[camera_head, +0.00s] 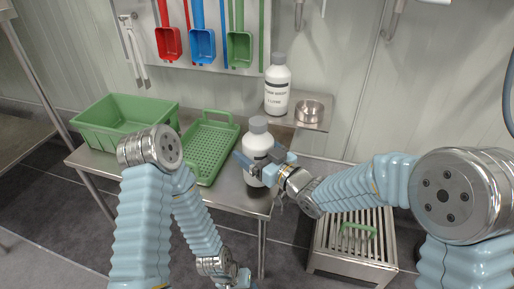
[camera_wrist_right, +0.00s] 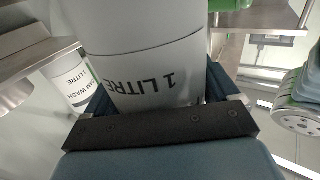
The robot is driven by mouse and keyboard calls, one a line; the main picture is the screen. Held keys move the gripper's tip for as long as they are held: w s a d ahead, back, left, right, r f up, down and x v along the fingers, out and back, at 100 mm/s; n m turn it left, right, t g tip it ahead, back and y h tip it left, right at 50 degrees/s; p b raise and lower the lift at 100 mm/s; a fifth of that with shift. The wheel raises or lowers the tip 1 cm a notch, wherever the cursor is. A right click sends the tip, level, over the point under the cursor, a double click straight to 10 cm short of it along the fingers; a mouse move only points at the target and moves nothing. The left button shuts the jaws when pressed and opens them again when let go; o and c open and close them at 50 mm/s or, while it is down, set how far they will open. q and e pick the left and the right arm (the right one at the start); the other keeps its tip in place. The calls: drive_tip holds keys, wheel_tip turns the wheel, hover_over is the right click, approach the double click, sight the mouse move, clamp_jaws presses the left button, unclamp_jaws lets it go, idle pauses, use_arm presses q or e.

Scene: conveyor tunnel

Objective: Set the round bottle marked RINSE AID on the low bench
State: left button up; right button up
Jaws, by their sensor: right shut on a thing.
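A round white bottle with a grey cap (camera_head: 258,143) is upright at the front right of the steel table. My right gripper (camera_head: 262,168) is shut around its body. In the right wrist view the held bottle (camera_wrist_right: 150,75) shows "1 LITRE"; its product name is not readable. I cannot tell whether its base touches the table. The low bench (camera_head: 322,248), a slatted steel one, stands on the floor at the lower right, partly behind my right arm. My left gripper (camera_head: 238,280) is low at the bottom edge, small and partly cut off.
A similar bottle marked as a wash (camera_head: 277,92) stands on the wall shelf (camera_head: 322,124) beside a steel bowl (camera_head: 309,111). A green crate (camera_head: 125,118) and green perforated tray (camera_head: 207,150) occupy the table. A green handled object (camera_head: 358,231) is on the bench.

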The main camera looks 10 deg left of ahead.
drive_tip(key=shift+f, duration=1)
drive_tip(key=shift+f+b, duration=0.2)
drive_tip(key=shift+b, duration=0.15)
drive_tip(key=o, duration=1.3)
drive_tip(key=shift+c, duration=0.2)
